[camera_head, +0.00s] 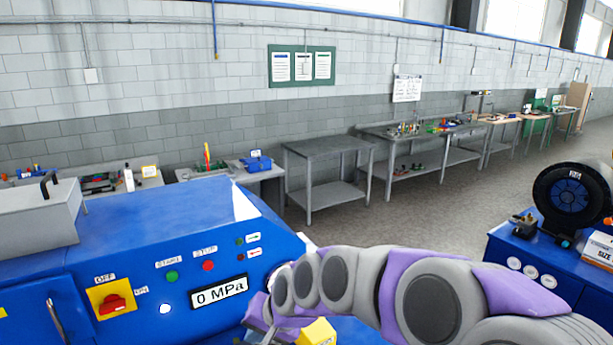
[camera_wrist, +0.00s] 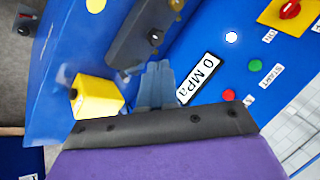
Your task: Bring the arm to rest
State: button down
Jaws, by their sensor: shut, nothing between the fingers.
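My arm reaches across the lower right of the head view, grey and purple, with its end low in front of a blue machine (camera_head: 150,240). My gripper (camera_wrist: 155,78) is shut and empty in the wrist view; in the head view its fingers are mostly hidden behind the arm and the frame's edge. A yellow block (camera_wrist: 98,97) shows just left of the fingers in the wrist view; it also shows at the bottom of the head view (camera_head: 316,334). I cannot tell whether the fingers touch anything.
The machine front carries a red rotary switch (camera_head: 113,303), a green button (camera_head: 172,277), a red button (camera_head: 208,265) and a "0 MPa" display (camera_head: 219,291). Another blue machine with a black round part (camera_head: 570,195) stands at right. Workbenches (camera_head: 328,150) line the wall; the floor between is clear.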

jog(key=s+d+f+g+h+b, duration=0.2)
jog(key=s+d+f, duration=0.3)
jog(key=s+d, duration=0.7)
jog(key=s+d+f+n+g+h+b, duration=0.1)
jog(key=s+d+f+g+h+b, duration=0.2)
jog(key=s+d, duration=1)
jog(key=s+f+h+b, duration=0.1)
jog(key=s+f, duration=0.2)
jog(key=s, duration=0.1)
jog(key=shift+s+b, duration=0.35)
jog(key=shift+s, duration=0.05)
jog(key=shift+a+n, duration=0.15)
jog(key=shift+n, duration=0.15)
